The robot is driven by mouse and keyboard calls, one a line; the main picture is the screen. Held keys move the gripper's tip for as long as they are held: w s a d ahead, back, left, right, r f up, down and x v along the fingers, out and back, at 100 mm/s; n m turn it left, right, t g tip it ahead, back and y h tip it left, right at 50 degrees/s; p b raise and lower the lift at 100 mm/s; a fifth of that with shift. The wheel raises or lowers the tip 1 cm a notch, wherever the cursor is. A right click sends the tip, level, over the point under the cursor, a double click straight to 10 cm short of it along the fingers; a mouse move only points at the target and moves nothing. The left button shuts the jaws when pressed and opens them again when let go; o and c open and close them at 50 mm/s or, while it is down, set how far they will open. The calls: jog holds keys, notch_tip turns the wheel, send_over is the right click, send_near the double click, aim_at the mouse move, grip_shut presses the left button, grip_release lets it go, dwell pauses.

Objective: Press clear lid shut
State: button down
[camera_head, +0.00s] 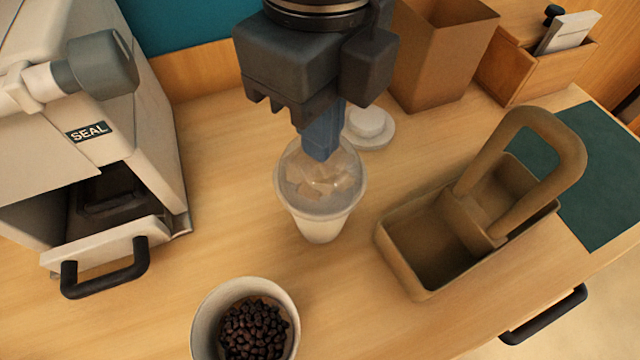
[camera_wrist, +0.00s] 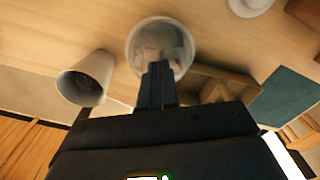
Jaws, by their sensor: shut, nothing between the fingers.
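A cup (camera_head: 321,222) with pale chunks inside stands upright on the wooden counter in the middle of the head view. A clear lid (camera_head: 345,190) appears to cover its mouth; whether its rim is fully seated I cannot tell. My gripper (camera_head: 320,155) is shut and empty, pointing down with its fingertips over the far part of the lid, at or very near its surface. In the wrist view the shut fingers (camera_wrist: 159,68) overlap the near edge of the round lid (camera_wrist: 160,40). The fingers hide part of the lid.
A cup of dark beans (camera_head: 255,325) stands in front. A sealing machine (camera_head: 90,130) is at left, a brown carrier (camera_head: 400,262) with a tall handle at right. A white round piece (camera_head: 372,128), a brown box (camera_head: 430,60) and a wooden holder (camera_head: 520,75) are behind.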

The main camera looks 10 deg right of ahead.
jog(key=shift+r, duration=0.1)
jog(key=shift+r+p, duration=0.85)
jog(key=shift+r, duration=1.4)
jog(key=shift+a, duration=0.1)
